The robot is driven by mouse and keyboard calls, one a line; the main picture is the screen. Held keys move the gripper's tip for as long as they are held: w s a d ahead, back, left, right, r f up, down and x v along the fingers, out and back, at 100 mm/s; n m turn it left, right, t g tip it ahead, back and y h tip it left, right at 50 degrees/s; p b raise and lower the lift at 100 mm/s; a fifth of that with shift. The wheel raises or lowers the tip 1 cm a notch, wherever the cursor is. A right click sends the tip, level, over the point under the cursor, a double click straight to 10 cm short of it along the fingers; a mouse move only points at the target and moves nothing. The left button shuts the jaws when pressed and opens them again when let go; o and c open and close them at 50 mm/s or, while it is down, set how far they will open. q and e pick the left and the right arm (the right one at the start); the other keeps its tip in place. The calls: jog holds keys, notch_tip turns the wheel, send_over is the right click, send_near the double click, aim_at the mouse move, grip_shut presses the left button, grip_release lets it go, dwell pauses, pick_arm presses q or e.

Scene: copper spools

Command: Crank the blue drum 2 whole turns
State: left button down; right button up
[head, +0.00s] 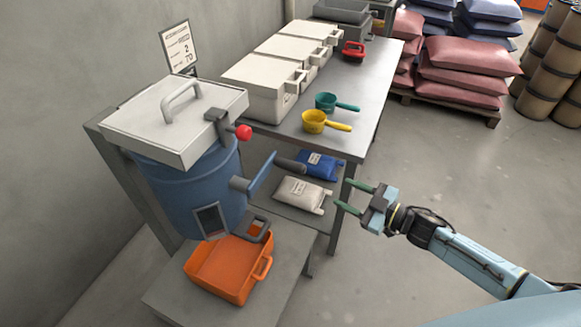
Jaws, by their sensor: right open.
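The blue drum (182,190) stands upright in a grey frame at the left, under a square white lid with a grey handle. A crank with a blue arm (260,176) comes out of its right side. The crank's dark grip (290,164) points right, at the arm's upper end. My right gripper (342,194) is open and empty, to the right of the grip and apart from it, with its fingers pointing left. My left gripper is out of view.
An orange bin (230,266) sits below the drum. A red knob (243,132) sticks out by the lid. The steel table (358,108) behind holds white boxes and scoops; bags (300,191) lie on its lower shelf.

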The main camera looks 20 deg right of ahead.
aim_at(274, 160)
jog(key=a+r+n+g+y, duration=0.1)
jog(key=a+r+n+y, duration=0.2)
jog(key=r, duration=0.3)
jog(key=x, duration=1.3)
jog(key=shift+s+a, duration=0.2)
jog(key=shift+a, duration=0.05)
jog(key=shift+c, duration=0.2)
grip_shut()
